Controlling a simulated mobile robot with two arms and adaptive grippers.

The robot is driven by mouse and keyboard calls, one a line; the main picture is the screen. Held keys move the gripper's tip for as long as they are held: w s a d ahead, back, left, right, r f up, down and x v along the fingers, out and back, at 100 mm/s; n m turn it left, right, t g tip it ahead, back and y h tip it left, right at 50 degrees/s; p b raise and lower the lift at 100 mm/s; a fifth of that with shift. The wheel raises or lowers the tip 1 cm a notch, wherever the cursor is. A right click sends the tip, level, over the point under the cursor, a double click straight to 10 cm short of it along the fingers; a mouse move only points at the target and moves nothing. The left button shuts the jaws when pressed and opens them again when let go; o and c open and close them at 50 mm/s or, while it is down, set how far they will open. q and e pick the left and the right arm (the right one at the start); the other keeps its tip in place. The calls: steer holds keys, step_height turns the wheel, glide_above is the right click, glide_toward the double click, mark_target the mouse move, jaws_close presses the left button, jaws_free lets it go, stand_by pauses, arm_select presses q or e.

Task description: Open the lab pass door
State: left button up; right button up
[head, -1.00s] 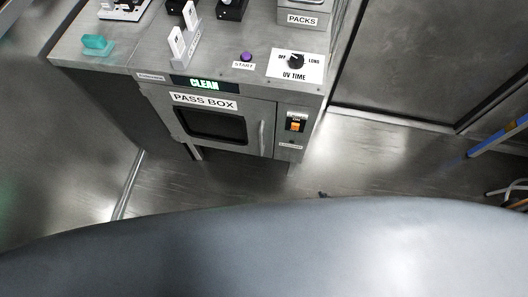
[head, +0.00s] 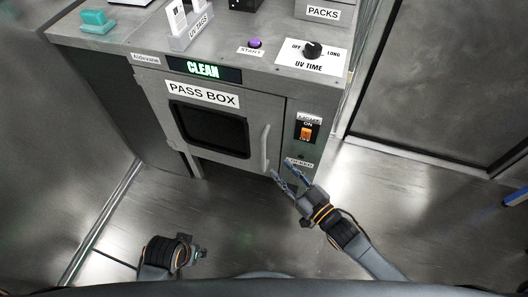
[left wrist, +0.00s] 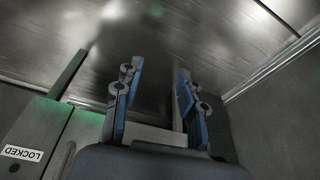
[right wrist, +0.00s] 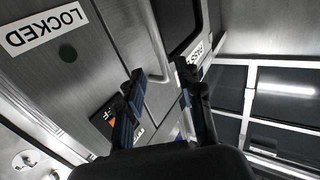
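The pass box door (head: 262,118) is a grey panel with a dark window (head: 210,130), under a "PASS BOX" label, and looks shut. Its pale upright bar handle (head: 265,150) is at the door's right side. My right gripper (head: 285,174) is open, its fingertips just below and right of the handle. In the right wrist view the handle (right wrist: 161,62) shows between the open fingers, apparently beyond them; contact cannot be told. My left gripper (head: 199,253) is low at the left, away from the door. The left wrist view shows its fingers (left wrist: 155,72) apart and empty.
An orange switch (head: 306,133) marked ON is on the panel right of the door. A green "CLEAN" display (head: 204,70) is above it. The UV time dial (head: 312,50), purple start button (head: 256,44) and teal block (head: 97,21) are on top. Bare floor lies in front.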

mark_target(265, 152)
steer(key=b+x, duration=0.1)
steer(key=x, duration=0.7)
steer(key=shift+w+f, duration=0.1)
steer(key=shift+w, duration=0.05)
arm_select(q)
steer(key=shift+w+v, duration=0.2)
steer(key=shift+v, duration=0.7)
steer(key=shift+w+v, duration=0.25)
steer(key=shift+v, duration=0.7)
steer(key=shift+w+v, duration=0.2)
steer(key=shift+v, duration=0.7)
arm_select(e)
steer(key=shift+w+a, duration=0.5)
arm_select(q)
steer(key=shift+r, duration=0.2)
arm_select(e)
steer(key=shift+c, duration=0.4)
jaws_close()
